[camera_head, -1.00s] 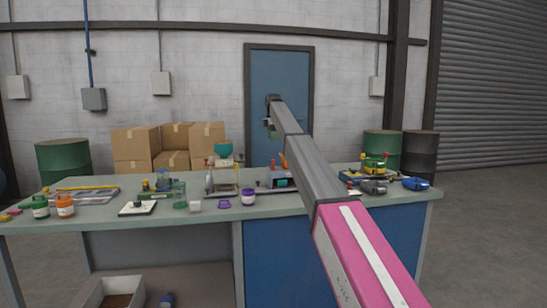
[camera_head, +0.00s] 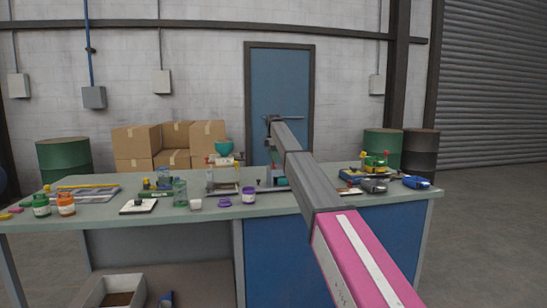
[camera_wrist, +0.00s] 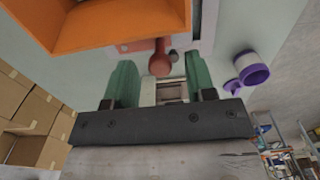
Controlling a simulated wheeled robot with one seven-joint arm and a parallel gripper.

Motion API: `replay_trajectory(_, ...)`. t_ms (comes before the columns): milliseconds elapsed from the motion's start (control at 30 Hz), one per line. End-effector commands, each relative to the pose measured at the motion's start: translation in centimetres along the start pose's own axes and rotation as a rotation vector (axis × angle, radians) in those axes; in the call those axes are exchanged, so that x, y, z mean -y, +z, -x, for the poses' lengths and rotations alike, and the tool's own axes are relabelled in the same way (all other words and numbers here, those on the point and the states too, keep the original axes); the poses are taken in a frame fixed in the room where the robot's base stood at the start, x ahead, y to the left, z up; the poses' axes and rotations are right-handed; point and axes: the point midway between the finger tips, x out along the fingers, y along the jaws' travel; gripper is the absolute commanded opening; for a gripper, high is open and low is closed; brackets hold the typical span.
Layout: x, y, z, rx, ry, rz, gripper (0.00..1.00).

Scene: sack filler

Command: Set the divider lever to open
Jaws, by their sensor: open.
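In the wrist view a red ball-ended lever (camera_wrist: 160,58) shows between and beyond my gripper's fingertips. I cannot tell whether it is the divider lever, and no open mark is readable. My gripper (camera_wrist: 158,76) has two green fingers spread apart with nothing between them. No contact with the lever shows. A large orange hollow part (camera_wrist: 105,25) fills the upper left of the wrist view, close to the camera. In the head view my arm reaches over the bench and hides part of the grey device (camera_head: 279,182) behind it.
The bench (camera_head: 110,218) is crowded. A purple-rimmed jar (camera_head: 249,197) and purple lid (camera_head: 224,203) stand near its front edge. A teal funnel (camera_head: 223,148) rises behind. Green and orange jars stand at left, blue devices (camera_head: 416,182) at right. Cardboard boxes (camera_head: 136,142) stand behind.

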Motion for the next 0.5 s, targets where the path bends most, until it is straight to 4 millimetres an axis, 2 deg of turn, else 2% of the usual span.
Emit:
replay_trajectory(100,-0.01,0.00,0.02,0.000,0.000,0.000,0.50)
replay_trajectory(167,-0.01,0.00,0.03,0.000,0.000,0.000,0.34)
replay_trajectory(200,-0.01,0.00,0.03,0.000,0.000,0.000,0.21)
replay_trajectory(267,-0.01,0.00,0.03,0.000,0.000,0.000,0.02)
replay_trajectory(500,-0.01,-0.04,0.04,0.000,0.000,-0.007,0.01)
